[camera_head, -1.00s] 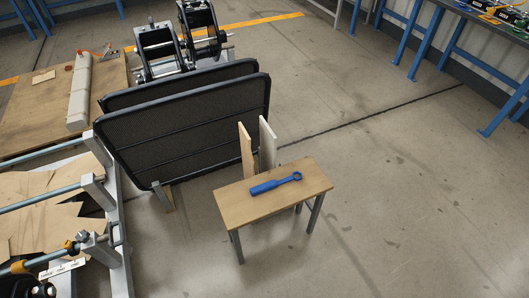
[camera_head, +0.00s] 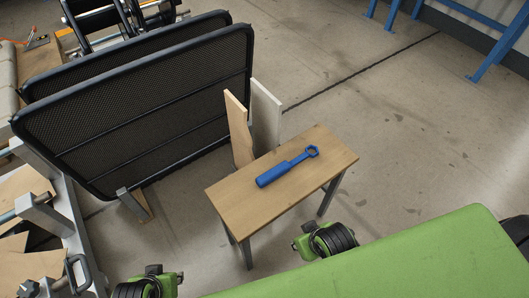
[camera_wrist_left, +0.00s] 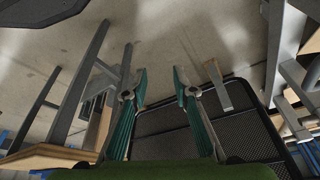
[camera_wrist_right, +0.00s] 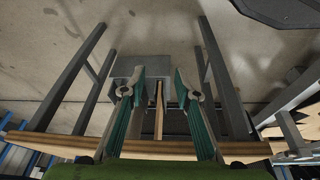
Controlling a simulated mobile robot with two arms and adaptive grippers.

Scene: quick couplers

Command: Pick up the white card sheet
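The white card sheet (camera_head: 266,117) stands upright on edge behind a small wooden table, just right of a brown wooden sheet (camera_head: 239,130). The table hides its lower part in the head view. My left gripper (camera_wrist_left: 160,76) is open and empty in the left wrist view. My right gripper (camera_wrist_right: 160,76) is open in the right wrist view, with a thin upright sheet edge and a grey base plate (camera_wrist_right: 139,68) seen beyond its fingers. In the head view only the green wrists of both arms show at the bottom; the fingertips are hidden. Both grippers appear apart from the white sheet.
The small table (camera_head: 320,155) carries a blue ring-ended tool (camera_head: 288,168) and stands between me and the sheets. Two large black mesh panels (camera_head: 150,110) stand close on the left. A metal-framed rack (camera_head: 70,220) is at far left. The floor right of the table is clear.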

